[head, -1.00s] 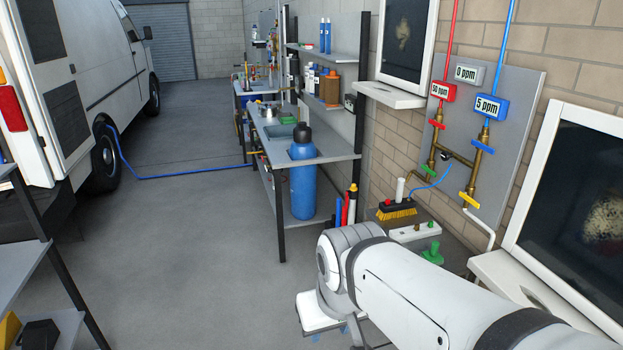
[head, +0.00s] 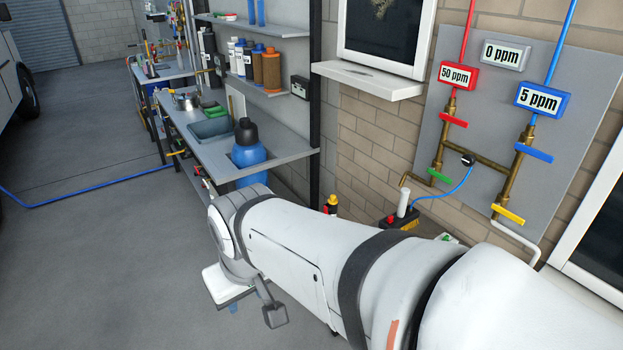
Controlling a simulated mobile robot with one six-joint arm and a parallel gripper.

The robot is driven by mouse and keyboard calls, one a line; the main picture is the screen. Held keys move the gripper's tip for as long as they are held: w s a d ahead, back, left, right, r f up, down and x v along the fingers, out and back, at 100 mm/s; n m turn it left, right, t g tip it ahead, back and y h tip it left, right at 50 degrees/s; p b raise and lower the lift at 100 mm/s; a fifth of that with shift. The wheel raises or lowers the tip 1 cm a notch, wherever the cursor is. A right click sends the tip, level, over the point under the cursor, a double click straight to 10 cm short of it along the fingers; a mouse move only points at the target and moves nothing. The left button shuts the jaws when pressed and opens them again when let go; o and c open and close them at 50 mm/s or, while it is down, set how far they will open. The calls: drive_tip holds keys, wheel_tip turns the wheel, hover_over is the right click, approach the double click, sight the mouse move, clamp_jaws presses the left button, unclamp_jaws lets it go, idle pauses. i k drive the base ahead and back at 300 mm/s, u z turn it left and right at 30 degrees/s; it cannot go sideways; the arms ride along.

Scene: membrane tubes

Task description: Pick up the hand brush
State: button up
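The end of my arm, with what looks like my gripper (head: 231,300), hangs over the floor left of centre, well apart from the block.
A grey workbench (head: 205,150) with a sink (head: 212,129) stands beyond my arm, a blue bottle (head: 248,155) at its near end. Pipes with coloured valves and a white-framed window (head: 370,78) are on the brick wall. The floor at left is clear, crossed by a blue hose (head: 90,188).

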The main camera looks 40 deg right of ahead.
sight(405, 218)
drive_tip(key=z, duration=0.7)
drive_tip(key=i, duration=1.1)
drive_tip(key=z, duration=0.85)
drive_tip(key=i, duration=0.25)
drive_tip(key=z, duration=0.35)
drive_tip(key=k, duration=0.75)
drive_tip(key=z, duration=0.2)
drive_tip(key=i, duration=0.8)
drive_tip(key=u, duration=0.1)
